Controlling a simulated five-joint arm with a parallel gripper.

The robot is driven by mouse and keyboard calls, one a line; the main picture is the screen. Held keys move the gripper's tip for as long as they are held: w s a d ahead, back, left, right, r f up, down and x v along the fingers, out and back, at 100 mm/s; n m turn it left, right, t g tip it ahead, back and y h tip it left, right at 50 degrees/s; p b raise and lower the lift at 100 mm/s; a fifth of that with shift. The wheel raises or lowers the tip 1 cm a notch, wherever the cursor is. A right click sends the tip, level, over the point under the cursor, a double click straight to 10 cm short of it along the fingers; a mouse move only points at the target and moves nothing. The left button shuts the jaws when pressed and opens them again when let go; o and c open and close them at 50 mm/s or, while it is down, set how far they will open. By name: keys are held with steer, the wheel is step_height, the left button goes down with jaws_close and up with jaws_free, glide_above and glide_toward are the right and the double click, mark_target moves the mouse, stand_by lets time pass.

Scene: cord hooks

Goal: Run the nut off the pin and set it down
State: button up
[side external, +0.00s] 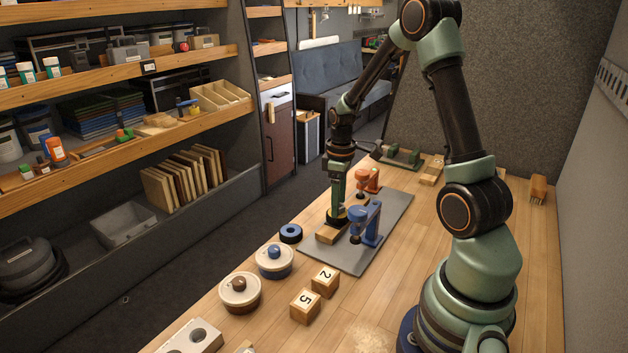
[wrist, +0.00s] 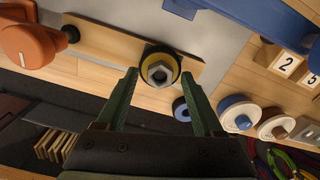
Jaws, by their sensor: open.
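In the wrist view a grey hex nut (wrist: 158,73) is seen end-on, ringed by a yellow and black round piece (wrist: 175,62) on a wooden block (wrist: 110,42). Any pin inside the nut is too small to tell. My gripper (wrist: 160,74) is open, its two green fingers on either side of the nut, with visible gaps to both. In the side view my gripper (side external: 337,207) points down over the wooden block (side external: 328,236). The nut is hidden there behind the fingers.
The block is on a grey mat (side external: 345,262). A blue clamp-like stand (side external: 369,225) and an orange one (side external: 367,181) stand close to my gripper. A dark ring (side external: 290,233), two lidded pots (side external: 240,292) and numbered blocks (side external: 305,306) are nearer the camera.

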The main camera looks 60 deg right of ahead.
steer(key=m, duration=1.2)
jaws_close()
steer(key=n, duration=1.2)
steer(key=shift+r, duration=0.1)
